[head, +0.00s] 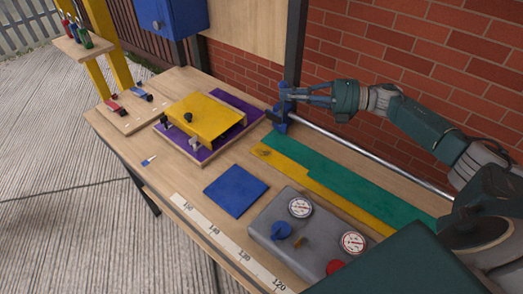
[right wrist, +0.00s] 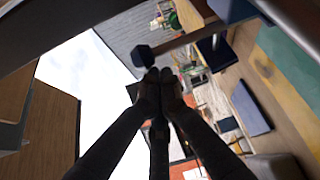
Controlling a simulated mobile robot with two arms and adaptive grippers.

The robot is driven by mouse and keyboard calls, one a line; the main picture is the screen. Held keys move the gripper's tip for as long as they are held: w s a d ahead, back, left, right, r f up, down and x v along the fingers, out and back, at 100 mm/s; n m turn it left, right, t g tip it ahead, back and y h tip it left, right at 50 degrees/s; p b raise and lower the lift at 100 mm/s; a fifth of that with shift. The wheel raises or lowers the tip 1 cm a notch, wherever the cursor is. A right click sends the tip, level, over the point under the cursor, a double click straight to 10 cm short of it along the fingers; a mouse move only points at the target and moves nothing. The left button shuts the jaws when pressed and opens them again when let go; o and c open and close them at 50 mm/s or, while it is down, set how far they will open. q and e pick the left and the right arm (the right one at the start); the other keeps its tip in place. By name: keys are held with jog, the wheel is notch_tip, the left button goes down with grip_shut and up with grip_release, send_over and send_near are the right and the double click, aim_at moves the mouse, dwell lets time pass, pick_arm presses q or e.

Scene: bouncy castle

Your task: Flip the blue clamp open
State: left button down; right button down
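A blue clamp (head: 283,115) stands at the far end of a metal pipe on the bench, by a dark post. A smaller blue clamp (head: 142,94) sits at the foot of a yellow upright on the left, beside a red one (head: 113,107). My right gripper (head: 286,92) reaches in from the right, with its fingertips just above the blue clamp on the pipe. In the right wrist view its dark fingertips (right wrist: 159,84) meet, with nothing visible between them. A dark bar with a knob (right wrist: 143,55) is close beyond them. I cannot tell whether they touch. My left gripper is out of view.
The metal pipe (head: 375,159) runs under my right forearm, close to the brick wall (head: 400,60). A yellow box (head: 207,114) on a purple base, a blue square (head: 236,190) and a grey gauge box (head: 290,236) occupy the bench. The left front bench is mostly clear.

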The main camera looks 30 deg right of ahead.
jog(key=v, duration=1.2)
dwell(0.5)
